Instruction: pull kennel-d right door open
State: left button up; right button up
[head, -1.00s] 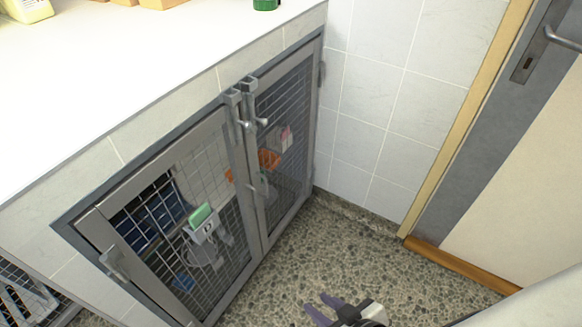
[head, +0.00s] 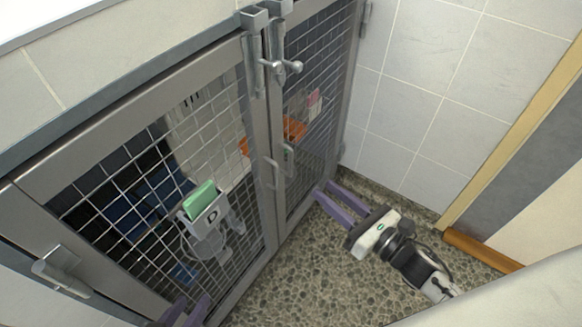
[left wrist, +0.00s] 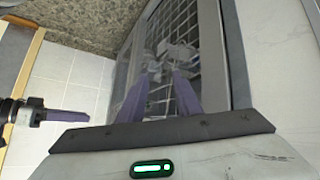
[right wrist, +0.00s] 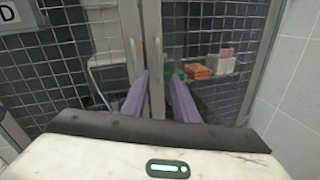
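The kennel labelled D has two grey-framed wire-mesh doors, both looking closed. Its right door (head: 325,72) carries an upright handle (head: 287,160) near the middle seam and a latch (head: 283,68) above. My right gripper (head: 324,189) is open and empty, low in front of the right door. In the right wrist view its fingers (right wrist: 159,76) point at the door frames and upright handles, with no visible contact. My left gripper (head: 187,304) is open and empty before the left door's lower part; it also shows in the left wrist view (left wrist: 161,80).
A tiled wall (head: 425,80) stands close on the right, with a wooden door frame (head: 515,135) beyond it. The speckled floor (head: 310,270) before the kennel is clear. Orange and pink items (right wrist: 200,71) lie behind the right door's mesh. A hinge-side latch (head: 60,268) sits on the left door.

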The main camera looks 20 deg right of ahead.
jog(key=w+a+n+y+b, duration=0.1)
jog(key=w+a, duration=0.3)
jog(key=w, duration=0.6)
jog(key=shift+a+f+n+b, duration=0.15)
jog(key=shift+a+n+b, duration=0.3)
jog(key=shift+n, duration=0.45)
jog(key=shift+w, duration=0.1)
grip_shut()
dwell(0.4)
